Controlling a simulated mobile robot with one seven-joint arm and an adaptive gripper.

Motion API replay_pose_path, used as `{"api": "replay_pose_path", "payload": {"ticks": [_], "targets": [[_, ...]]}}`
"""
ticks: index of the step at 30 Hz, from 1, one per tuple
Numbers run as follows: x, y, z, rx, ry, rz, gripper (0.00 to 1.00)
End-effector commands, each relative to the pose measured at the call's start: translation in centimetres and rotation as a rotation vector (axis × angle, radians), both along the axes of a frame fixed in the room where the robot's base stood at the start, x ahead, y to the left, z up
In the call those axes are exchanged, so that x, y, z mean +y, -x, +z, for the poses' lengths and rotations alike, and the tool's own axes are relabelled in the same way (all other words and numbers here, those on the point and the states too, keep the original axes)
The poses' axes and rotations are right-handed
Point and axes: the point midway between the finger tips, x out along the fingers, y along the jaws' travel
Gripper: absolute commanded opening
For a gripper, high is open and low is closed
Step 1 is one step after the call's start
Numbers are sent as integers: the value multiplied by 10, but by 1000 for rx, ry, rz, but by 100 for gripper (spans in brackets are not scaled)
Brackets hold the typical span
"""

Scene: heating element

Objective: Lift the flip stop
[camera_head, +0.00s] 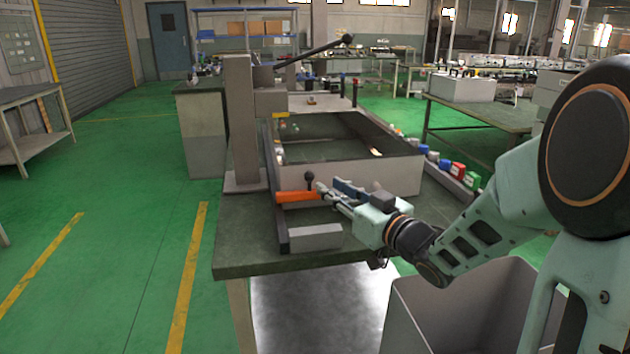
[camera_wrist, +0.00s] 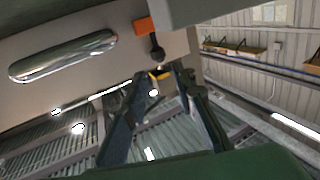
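The flip stop is an orange bar (camera_head: 298,196) with a black ball knob (camera_head: 310,177) standing up near its right end. It sits on the dark rail (camera_head: 280,228) at the left side of the workbench. My gripper (camera_head: 328,184) is just right of the knob, its fingers pointing toward it. In the wrist view the orange part (camera_wrist: 144,25) and the knob (camera_wrist: 157,52) show just beyond the fingertips, roughly between them. My gripper (camera_wrist: 160,72) is open, with a gap between the fingers and nothing held. Whether a finger touches the knob is hard to tell.
A grey open-topped box (camera_head: 400,174) stands behind my gripper on the workbench (camera_head: 240,258). A grey post (camera_head: 240,125) with a long black lever (camera_head: 315,50) rises at the left. A grey block (camera_head: 315,237) lies in front, and a bin (camera_head: 465,305) stands below.

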Motion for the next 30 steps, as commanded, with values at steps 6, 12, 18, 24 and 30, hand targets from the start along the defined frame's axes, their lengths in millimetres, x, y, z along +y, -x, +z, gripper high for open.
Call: {"api": "replay_pose_path", "payload": {"ticks": [6,12,18,24,30], "targets": [[24,-35,-2,-2,-1,1,25],[36,-55,-1,-1,-1,-1,25],[40,-60,0,0,0,-2,25],[40,-60,0,0,0,-2,22],[40,-60,0,0,0,-2,0]]}}
